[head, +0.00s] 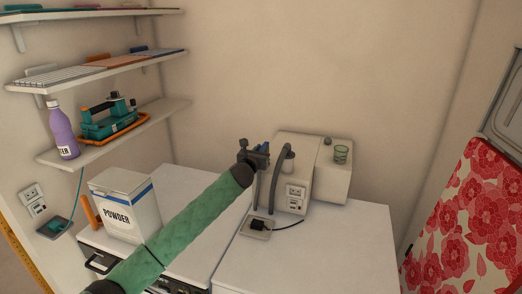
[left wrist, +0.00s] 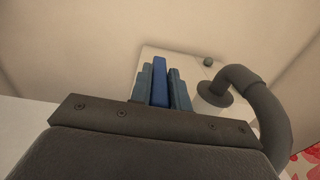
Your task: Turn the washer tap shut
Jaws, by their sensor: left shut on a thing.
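My left gripper (head: 256,154) reaches in from the left to the front of the cream wall-side housing (head: 329,178). In the left wrist view the gripper (left wrist: 161,85) has its grey-blue fingers closed on both sides of a bright blue flat piece (left wrist: 160,78), which looks like the tap's handle. The tap body is hidden behind the gripper in the head view. A grey bent hose (head: 276,178) comes out of the housing close to the right of the gripper; it also shows in the left wrist view (left wrist: 270,110). My right gripper is out of view.
A powder box (head: 130,212) stands on the white machine at left. Shelves hold a purple bottle (head: 62,130). The white top at right (head: 330,250) is clear.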

